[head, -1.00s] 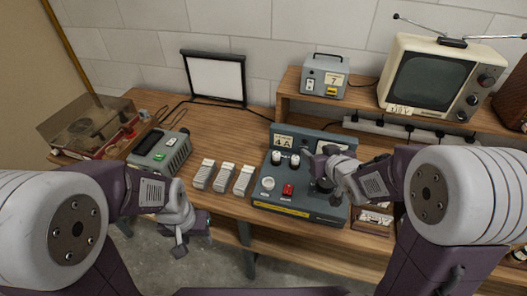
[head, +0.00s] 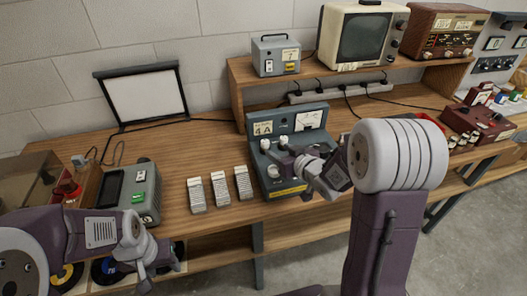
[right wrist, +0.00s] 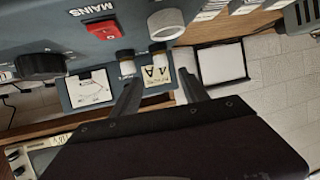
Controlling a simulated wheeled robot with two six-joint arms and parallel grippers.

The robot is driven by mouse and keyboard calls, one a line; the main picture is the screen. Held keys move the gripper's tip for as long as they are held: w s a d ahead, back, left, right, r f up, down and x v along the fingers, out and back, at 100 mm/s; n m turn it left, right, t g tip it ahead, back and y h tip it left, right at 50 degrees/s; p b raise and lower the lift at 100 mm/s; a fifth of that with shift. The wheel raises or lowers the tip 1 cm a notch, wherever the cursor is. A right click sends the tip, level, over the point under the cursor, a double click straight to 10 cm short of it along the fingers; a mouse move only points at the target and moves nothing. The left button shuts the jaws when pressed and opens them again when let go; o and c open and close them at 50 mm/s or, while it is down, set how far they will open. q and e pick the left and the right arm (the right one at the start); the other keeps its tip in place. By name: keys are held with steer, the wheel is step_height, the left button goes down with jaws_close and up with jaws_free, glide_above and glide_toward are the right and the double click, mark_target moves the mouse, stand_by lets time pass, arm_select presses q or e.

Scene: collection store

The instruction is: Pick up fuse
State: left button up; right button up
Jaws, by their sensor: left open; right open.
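A grey-blue mains box (head: 290,187) stands on the bench, with two white-capped, fuse-like cylinders on its upper panel: a left one (head: 265,144) and a right one (head: 282,141). My right gripper (head: 287,162) is over the panel. In the right wrist view its open jaws (right wrist: 159,80) point at the cylinder by the 4A label (right wrist: 157,88); that cylinder (right wrist: 157,65) sits between and just beyond the fingertips. The other cylinder (right wrist: 127,68) is just outside the left finger. I cannot tell whether any finger touches. My left gripper (head: 152,274) is open and empty at lower left.
A red MAINS switch (right wrist: 92,33), a white ring (right wrist: 165,25) and a black knob (right wrist: 40,66) are close by on the panel. Several white ribbed blocks (head: 220,189) stand left of the box. A shelf (head: 240,85) with a television (head: 360,38) is behind.

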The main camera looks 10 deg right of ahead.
mark_target(266, 143)
steer(key=shift+d+f, duration=0.1)
steer(key=shift+d, duration=0.2)
steer(key=w+a, duration=0.1)
steer(key=w+a+f, duration=0.1)
steer(key=w, duration=0.1)
steer(key=shift+w+d+f, duration=0.15)
steer(key=shift+w+d, duration=0.05)
steer(key=shift+w, duration=0.25)
steer(key=x, duration=0.5)
steer(key=shift+a+p, duration=0.15)
steer(key=shift+p, duration=0.15)
steer(key=shift+r, duration=0.25)
steer(key=shift+c, duration=1.2)
jaws_close()
